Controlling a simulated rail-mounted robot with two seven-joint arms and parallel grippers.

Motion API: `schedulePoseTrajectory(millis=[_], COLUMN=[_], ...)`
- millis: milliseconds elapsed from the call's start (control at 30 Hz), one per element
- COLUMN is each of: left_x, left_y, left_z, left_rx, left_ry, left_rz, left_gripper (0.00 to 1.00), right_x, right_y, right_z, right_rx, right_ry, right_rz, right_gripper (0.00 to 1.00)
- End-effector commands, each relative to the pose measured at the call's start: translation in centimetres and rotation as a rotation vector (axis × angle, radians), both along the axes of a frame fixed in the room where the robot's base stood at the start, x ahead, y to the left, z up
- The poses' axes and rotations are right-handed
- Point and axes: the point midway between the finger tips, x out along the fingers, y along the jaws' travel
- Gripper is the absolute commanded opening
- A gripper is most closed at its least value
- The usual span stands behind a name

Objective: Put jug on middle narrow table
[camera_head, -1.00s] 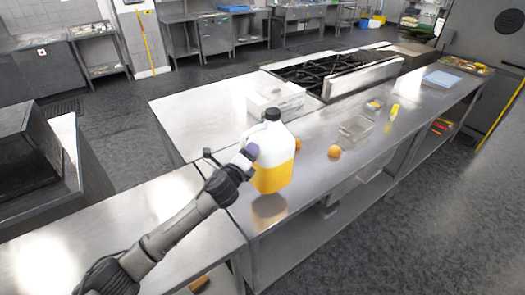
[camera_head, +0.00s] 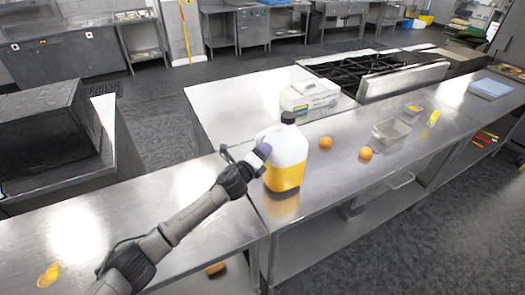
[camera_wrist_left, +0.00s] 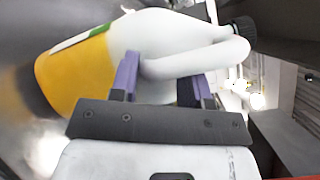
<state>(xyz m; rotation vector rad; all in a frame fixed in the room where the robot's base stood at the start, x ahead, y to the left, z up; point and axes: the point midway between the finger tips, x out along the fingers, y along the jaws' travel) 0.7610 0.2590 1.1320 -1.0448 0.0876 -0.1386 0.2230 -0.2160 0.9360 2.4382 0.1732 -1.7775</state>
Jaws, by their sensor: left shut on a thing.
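The jug (camera_head: 287,150) is a white, half-clear bottle with a black cap and orange liquid in its lower part. My left gripper (camera_head: 262,160) is shut on its handle from the left. In the left wrist view the purple fingers (camera_wrist_left: 160,82) straddle the handle of the jug (camera_wrist_left: 85,70). The jug is upright in the head view, low over the left end of a long steel counter (camera_head: 345,180). A reflection shows under it; I cannot tell for sure whether its base touches. My right gripper is not in view.
Two oranges (camera_head: 365,153) and a clear container (camera_head: 391,132) sit right of the jug. A white box (camera_head: 309,97) stands behind it, near the stove (camera_head: 375,70).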

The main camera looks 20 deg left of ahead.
Motion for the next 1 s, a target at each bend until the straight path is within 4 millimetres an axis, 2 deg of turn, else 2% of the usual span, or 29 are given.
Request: schedulePoseTrajectory(millis=[33, 200, 467, 500, 733, 1000], left_x=[0.1, 0.1, 0.1, 0.0, 0.0, -0.1], left_y=[-0.1, -0.1, -0.1, 0.0, 0.0, 0.0], left_z=[0.3, -1.2, -1.4, -2.5, -2.4, -2.4], left_rx=[-0.009, -0.008, -0.006, 0.001, 0.0, 0.0], left_ry=[-0.014, -0.015, -0.016, 0.001, 0.001, 0.001], left_rz=[-0.004, -0.004, -0.004, 0.0, 0.0, 0.0], left_gripper=[0.0, 0.0, 0.0, 0.47, 0.69, 0.69], right_x=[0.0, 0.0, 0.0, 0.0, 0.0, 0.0], right_y=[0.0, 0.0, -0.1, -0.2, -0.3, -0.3], right_z=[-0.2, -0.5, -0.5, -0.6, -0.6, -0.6], right_rx=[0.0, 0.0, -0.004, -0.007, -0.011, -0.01], right_ry=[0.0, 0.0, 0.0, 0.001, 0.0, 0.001], right_rz=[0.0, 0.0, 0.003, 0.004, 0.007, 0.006], right_gripper=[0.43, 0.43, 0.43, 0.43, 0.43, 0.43])
